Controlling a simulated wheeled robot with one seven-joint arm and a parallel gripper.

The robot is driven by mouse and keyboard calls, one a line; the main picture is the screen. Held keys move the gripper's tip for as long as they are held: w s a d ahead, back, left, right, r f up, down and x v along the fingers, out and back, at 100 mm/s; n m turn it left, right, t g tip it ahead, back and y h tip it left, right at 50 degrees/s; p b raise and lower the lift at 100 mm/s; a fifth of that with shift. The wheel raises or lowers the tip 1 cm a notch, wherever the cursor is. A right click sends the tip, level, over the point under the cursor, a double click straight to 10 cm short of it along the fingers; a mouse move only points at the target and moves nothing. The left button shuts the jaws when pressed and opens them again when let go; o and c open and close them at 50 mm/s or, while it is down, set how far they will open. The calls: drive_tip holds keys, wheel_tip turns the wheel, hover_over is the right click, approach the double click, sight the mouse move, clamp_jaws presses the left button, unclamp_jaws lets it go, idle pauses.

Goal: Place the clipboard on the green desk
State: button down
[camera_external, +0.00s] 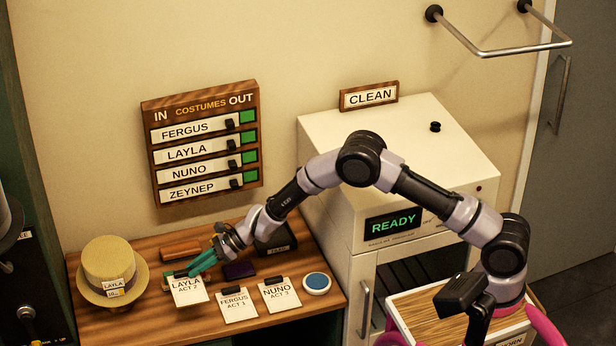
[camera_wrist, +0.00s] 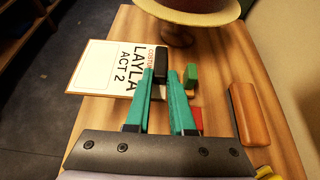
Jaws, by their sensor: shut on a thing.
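The clipboard marked LAYLA ACT 2 (camera_external: 188,293) is at the front left of the wooden table. In the wrist view its white sheet (camera_wrist: 105,66) lies left of my fingers. My gripper (camera_external: 192,271) reaches down to it from the right. Its teal fingers (camera_wrist: 161,76) are shut on the black clip at the clipboard's edge. I cannot tell whether the clipboard is touching the tabletop or just above it. No green desk is clearly in view.
The wooden table (camera_external: 130,322) also bears a straw hat (camera_external: 110,265) to the left, clipboards for FERGUS (camera_external: 237,306) and NUNO (camera_external: 281,297), and a round blue-topped tin (camera_external: 317,283). A brown block (camera_wrist: 248,115) lies right of my fingers. A white cabinet (camera_external: 335,190) stands right.

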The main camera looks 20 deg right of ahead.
wheel_tip(320, 180, down, 9)
drive_tip(key=shift+f, duration=0.2)
drive_tip(key=shift+f, duration=0.1)
drive_tip(key=c, duration=0.8)
unclamp_jaws()
drive_tip(key=shift+d+r, duration=0.3)
drive_tip(key=v, duration=1.1)
drive_tip(key=shift+d, duration=0.2)
